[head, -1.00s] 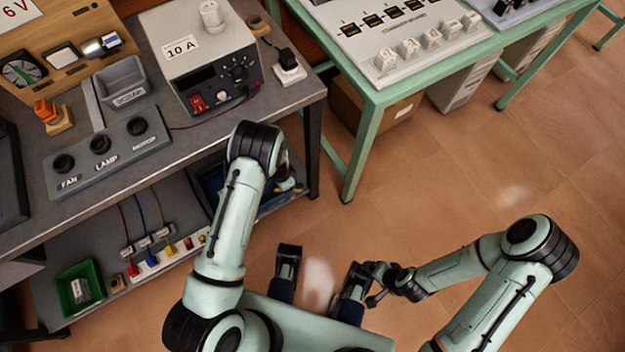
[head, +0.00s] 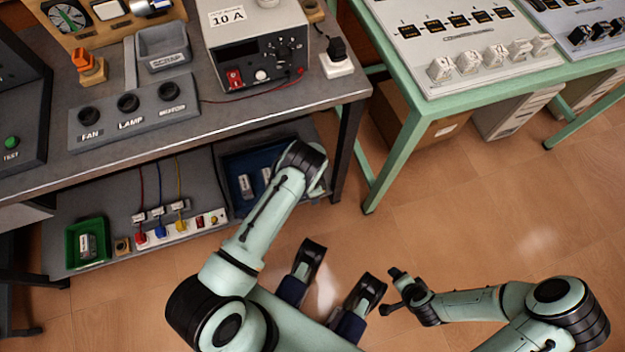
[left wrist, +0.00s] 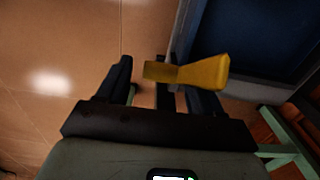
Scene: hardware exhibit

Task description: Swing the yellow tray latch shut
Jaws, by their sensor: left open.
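The yellow tray latch (left wrist: 190,72) shows in the left wrist view as a short paddle-shaped bar. It lies in front of my left gripper (left wrist: 148,88), crossing over its right finger, beside the edge of a dark blue tray (left wrist: 245,42). The fingers are apart; I cannot tell whether they touch the latch. In the head view the blue tray (head: 238,165) sits on the lower shelf at its right end. My left wrist hides part of the tray, the latch and most of my left gripper. My right gripper (head: 392,290) is open and empty above the floor.
The workbench top (head: 190,135) overhangs the lower shelf (head: 100,200). A dark bench leg (head: 348,150) stands just right of my left wrist. A green bin (head: 88,242) and a socket strip (head: 180,228) are farther left. A green-legged table (head: 400,150) is right; floor between is clear.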

